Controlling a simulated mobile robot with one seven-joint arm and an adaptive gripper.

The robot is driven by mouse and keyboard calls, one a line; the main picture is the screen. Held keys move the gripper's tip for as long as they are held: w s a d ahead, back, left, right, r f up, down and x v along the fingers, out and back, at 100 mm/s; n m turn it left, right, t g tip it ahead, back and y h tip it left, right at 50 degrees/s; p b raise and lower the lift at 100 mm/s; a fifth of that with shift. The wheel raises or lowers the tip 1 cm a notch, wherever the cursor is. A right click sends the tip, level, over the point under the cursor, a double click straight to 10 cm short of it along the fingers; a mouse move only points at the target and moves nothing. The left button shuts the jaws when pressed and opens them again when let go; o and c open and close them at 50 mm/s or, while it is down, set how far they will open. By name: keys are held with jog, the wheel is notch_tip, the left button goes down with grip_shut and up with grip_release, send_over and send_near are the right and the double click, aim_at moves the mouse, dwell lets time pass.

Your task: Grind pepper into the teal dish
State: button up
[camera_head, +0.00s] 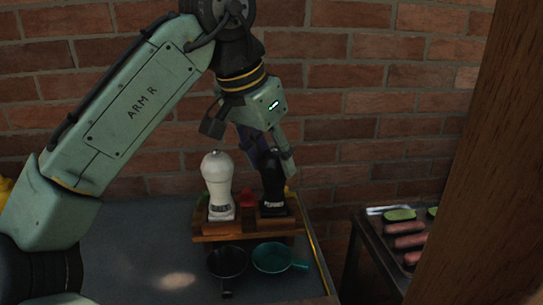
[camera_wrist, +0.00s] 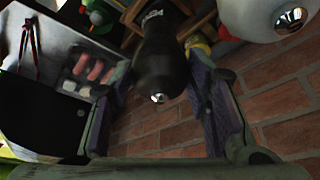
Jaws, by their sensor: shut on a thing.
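A black mill (camera_head: 272,197) with a pale label stands upright in the right part of a wooden rack (camera_head: 247,231); the label is too small to read surely. It fills the middle of the wrist view (camera_wrist: 160,58), shiny tip toward the camera. My gripper (camera_head: 268,166) comes down from above and is shut on the black mill's upper part, a finger on each side. The teal dish (camera_head: 274,258) sits in front of the rack, below the black mill, its handle pointing right.
A white mill (camera_head: 217,183) stands left of the black one in the rack, close to my gripper. A dark pan (camera_head: 227,262) sits left of the teal dish. A brick wall (camera_head: 340,130) rises behind. A tray with sausages (camera_head: 408,235) is at right, beside a wooden post (camera_head: 475,190).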

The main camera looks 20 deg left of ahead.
jog(key=c, duration=0.4)
jog(key=shift+n, duration=0.3)
jog(key=shift+d+n+y, duration=0.1)
jog(key=shift+n+y, duration=0.5)
jog(key=shift+n, duration=0.6)
jog(key=n+y+p, duration=0.1)
jog(key=n, duration=0.3)
jog(key=shift+d+n+y+p, duration=0.1)
jog(key=shift+n+y+p, duration=0.2)
jog(key=shift+y, duration=0.1)
jog(key=n, duration=0.2)
jog(key=n+y+p, duration=0.1)
jog(key=n, duration=0.1)
jog(key=shift+d+n+y, duration=0.1)
jog(key=shift+n+y, duration=0.2)
jog(key=shift+n+g+y, duration=0.4)
jog(key=shift+n+g, duration=0.2)
jog(key=shift+n, duration=1.2)
jog(key=shift+w+d, duration=0.1)
